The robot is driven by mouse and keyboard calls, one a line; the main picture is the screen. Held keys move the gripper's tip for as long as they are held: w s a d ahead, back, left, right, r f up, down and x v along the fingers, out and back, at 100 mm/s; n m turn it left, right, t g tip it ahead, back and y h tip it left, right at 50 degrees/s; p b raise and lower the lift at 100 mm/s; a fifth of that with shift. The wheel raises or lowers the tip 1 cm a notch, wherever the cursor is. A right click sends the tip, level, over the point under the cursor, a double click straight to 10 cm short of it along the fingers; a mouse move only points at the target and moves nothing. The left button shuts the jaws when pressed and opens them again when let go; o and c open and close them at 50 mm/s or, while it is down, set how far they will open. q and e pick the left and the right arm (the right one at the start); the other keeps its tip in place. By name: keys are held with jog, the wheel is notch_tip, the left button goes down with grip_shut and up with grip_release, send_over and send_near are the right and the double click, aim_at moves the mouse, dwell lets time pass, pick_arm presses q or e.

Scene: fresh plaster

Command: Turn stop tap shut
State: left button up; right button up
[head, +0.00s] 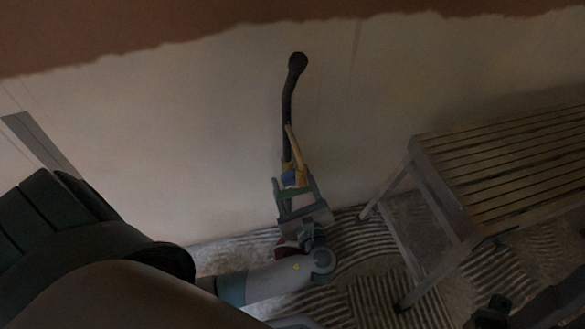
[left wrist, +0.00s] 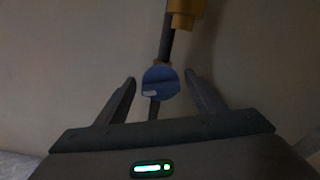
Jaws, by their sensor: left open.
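The stop tap's round blue handle (left wrist: 161,83) sits on a dark pipe in the left wrist view, with a yellow-brown fitting (left wrist: 181,14) above it. In the head view the blue handle (head: 288,179) shows small, low on the wall pipe. My left gripper (head: 295,184) reaches up to it. In the left wrist view my left gripper (left wrist: 160,78) is open, one finger on each side of the handle, with a gap on both sides. A dark shape at the bottom right of the head view may be my right arm; its fingers cannot be made out.
A dark pipe (head: 288,105) runs up the pale plaster wall. A slatted bench (head: 505,165) stands at the right, its legs on a ridged grey floor covering (head: 365,262). A dark bulky object (head: 70,225) is at the left. The wall around the tap is clear.

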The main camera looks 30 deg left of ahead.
pick_arm(q)
jog(key=shift+w+a, duration=0.1)
jog(key=c, duration=1)
jog(key=shift+o, duration=0.2)
